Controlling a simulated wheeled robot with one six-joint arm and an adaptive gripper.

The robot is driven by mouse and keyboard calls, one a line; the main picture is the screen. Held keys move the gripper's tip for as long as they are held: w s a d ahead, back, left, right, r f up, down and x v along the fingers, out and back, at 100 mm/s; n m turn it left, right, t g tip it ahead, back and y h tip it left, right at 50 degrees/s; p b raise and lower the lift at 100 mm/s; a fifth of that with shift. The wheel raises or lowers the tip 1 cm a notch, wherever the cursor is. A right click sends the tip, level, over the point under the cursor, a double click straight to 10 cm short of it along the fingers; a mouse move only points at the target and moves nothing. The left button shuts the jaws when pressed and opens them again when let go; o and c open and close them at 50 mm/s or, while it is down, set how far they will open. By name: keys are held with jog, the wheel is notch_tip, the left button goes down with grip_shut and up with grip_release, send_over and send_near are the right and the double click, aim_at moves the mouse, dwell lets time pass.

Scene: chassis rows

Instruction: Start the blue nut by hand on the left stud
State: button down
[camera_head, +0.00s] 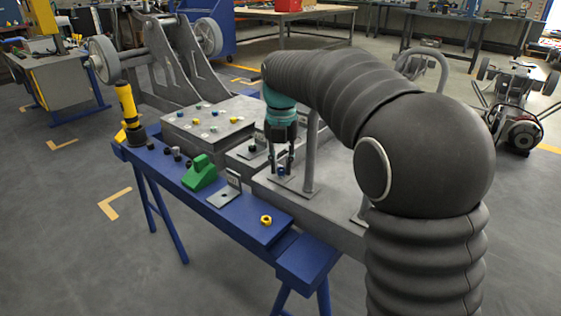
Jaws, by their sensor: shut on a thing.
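My gripper (281,170) points down over the grey metal chassis block (330,185) at the middle of the bench. It is shut on the small blue nut (281,172), which shows between the two fingertips. The nut is low, close to the top of a plate on the block. The left stud cannot be made out; the nut and fingers may cover it. Whether the nut touches a stud cannot be told at this size.
An upright grey post (311,150) stands just right of my gripper. A grey block with several coloured nuts (209,119) is to the left. The blue bench ledge (235,222) holds a green block (200,173), a yellow nut (266,220) and a yellow tool (128,108).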

jog(key=m, duration=0.2)
jog(key=shift+m+p, duration=0.3)
jog(key=shift+p, duration=0.1)
jog(key=shift+f+m, duration=0.1)
jog(key=shift+m, duration=1.2)
jog(key=m, duration=0.2)
jog(key=shift+m, duration=0.4)
jog(key=shift+s+m, duration=0.1)
jog(key=shift+m, duration=1.1)
jog(key=shift+f+m, duration=0.1)
jog(key=shift+m, duration=0.8)
jog(key=m, duration=0.3)
